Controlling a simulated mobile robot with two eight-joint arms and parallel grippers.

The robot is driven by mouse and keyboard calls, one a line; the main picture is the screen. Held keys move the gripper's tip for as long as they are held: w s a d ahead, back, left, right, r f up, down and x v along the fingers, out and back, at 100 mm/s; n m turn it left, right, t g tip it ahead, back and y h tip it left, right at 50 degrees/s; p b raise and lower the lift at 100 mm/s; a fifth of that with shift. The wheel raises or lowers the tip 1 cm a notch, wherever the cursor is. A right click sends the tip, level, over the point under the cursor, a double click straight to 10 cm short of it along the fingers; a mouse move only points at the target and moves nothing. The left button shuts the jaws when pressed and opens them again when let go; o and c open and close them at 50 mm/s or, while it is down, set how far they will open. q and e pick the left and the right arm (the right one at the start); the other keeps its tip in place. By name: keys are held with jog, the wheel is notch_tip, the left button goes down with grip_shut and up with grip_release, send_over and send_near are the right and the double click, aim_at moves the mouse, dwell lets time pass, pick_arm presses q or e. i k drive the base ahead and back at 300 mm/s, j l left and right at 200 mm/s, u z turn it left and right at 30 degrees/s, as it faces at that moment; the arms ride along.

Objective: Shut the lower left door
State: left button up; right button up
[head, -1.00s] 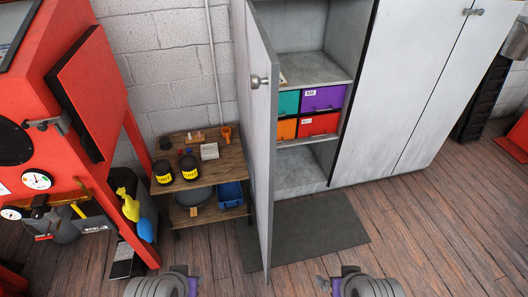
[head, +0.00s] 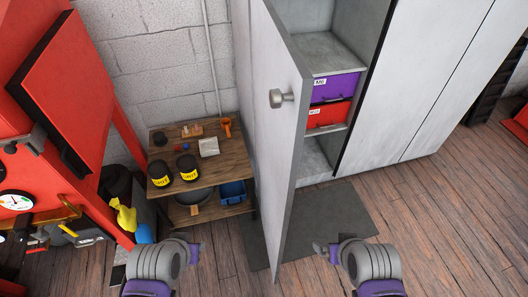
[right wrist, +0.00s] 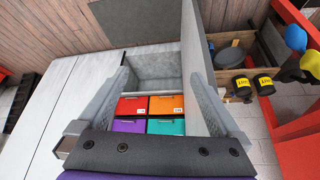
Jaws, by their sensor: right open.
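The grey cabinet door (head: 275,140) on the left stands open, swung out toward me, with a round metal knob (head: 282,98) on its face. In the right wrist view the door (right wrist: 203,40) is a tall panel beside the open compartment. My right gripper (head: 322,250) is low in front, just right of the door's lower edge; in its wrist view the two fingers (right wrist: 161,75) are spread with nothing between them. My left gripper (head: 198,252) is low, left of the door and apart from it; its finger opening is not clear.
Purple (head: 336,88) and red (head: 328,115) bins sit inside the cabinet. A wooden shelf (head: 225,165) with jars stands left of the door. A red machine (head: 75,90) is at far left. A dark mat (head: 335,220) lies under the door.

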aim_at(283, 82)
jog(key=j+z, duration=0.1)
jog(key=j, duration=0.55)
jog(key=k+j+z, duration=0.15)
jog(key=j, duration=0.55)
